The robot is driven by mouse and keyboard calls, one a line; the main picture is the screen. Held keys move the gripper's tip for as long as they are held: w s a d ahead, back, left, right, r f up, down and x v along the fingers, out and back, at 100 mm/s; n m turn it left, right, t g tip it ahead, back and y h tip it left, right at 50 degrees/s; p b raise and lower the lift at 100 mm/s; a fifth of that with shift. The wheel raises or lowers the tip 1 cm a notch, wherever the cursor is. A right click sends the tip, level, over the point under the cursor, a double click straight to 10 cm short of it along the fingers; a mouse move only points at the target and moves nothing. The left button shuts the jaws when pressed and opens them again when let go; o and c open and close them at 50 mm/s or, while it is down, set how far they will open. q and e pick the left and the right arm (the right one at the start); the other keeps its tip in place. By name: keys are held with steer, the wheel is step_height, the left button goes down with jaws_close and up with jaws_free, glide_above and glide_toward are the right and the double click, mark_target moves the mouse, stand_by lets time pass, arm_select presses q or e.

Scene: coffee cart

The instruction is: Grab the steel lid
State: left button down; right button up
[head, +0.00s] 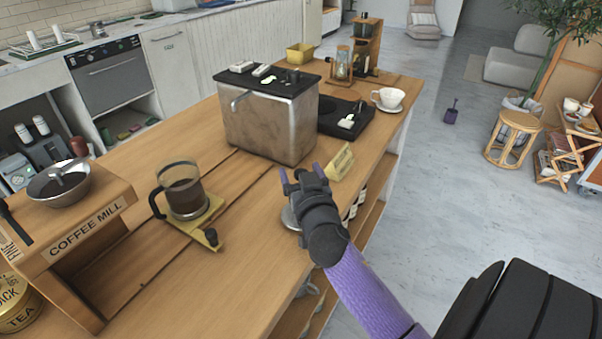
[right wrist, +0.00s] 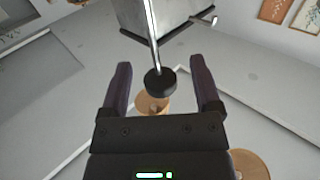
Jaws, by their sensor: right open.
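A round, shiny steel piece that looks like the steel lid (head: 289,218) lies on the wooden counter in the head view, mostly hidden behind my right gripper. My right gripper (head: 302,174) is open over the counter's right edge, its fingers pointing toward the steel box. In the right wrist view, the open fingers (right wrist: 161,80) have a black round knob (right wrist: 160,84) on a thin metal rod showing between them. I cannot tell whether that knob belongs to the lid or how far away it is. My left gripper is not in view.
A steel box (head: 262,128) with a black top stands ahead on the counter (head: 205,270). A small yellow sign (head: 340,163) is just right of the fingers. A glass coffee pot (head: 182,190) on a yellow base and the coffee mill stand (head: 88,228) are to the left.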

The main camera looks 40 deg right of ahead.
jaws_close()
stand_by(0.5)
